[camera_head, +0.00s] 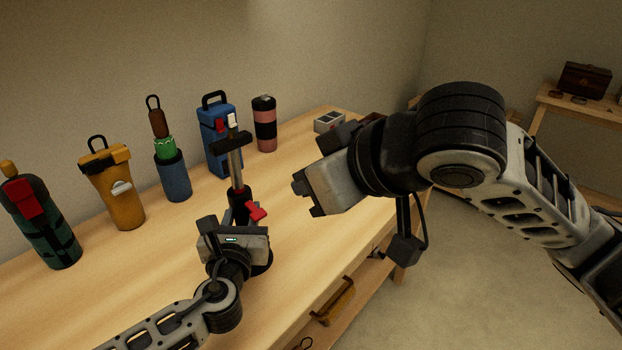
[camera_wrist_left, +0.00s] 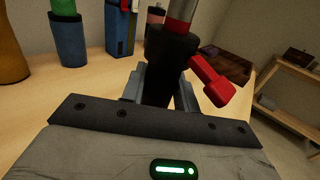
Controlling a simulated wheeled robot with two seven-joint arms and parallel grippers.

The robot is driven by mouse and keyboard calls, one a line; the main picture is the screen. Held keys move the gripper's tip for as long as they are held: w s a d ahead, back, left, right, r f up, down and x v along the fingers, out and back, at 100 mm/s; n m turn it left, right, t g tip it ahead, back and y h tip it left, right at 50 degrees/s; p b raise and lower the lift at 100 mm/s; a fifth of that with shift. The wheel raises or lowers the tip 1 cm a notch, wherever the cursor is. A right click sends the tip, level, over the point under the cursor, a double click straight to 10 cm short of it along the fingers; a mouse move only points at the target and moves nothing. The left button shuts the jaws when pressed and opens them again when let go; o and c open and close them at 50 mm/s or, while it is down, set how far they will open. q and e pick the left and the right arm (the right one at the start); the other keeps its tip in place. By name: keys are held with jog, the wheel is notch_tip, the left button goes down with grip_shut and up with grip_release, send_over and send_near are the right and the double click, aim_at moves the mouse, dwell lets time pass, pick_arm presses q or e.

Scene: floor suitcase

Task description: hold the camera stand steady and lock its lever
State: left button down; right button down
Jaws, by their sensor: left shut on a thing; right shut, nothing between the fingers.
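The camera stand (camera_head: 236,165) stands upright on the wooden table, with a silver post, a dark lower column and a small head on top. Its red lever (camera_head: 257,213) sticks out to the right of the column; the lever also shows in the left wrist view (camera_wrist_left: 210,82), angled down and right. My right gripper (camera_head: 306,193) is shut and empty, to the right of the stand and apart from the lever. The stand's base is mostly hidden behind my left gripper.
A small white box (camera_head: 328,121) sits at the far end.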

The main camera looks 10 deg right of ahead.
pick_arm(q)
jog(key=c, duration=1)
grip_release()
jog(key=shift+o, duration=0.2)
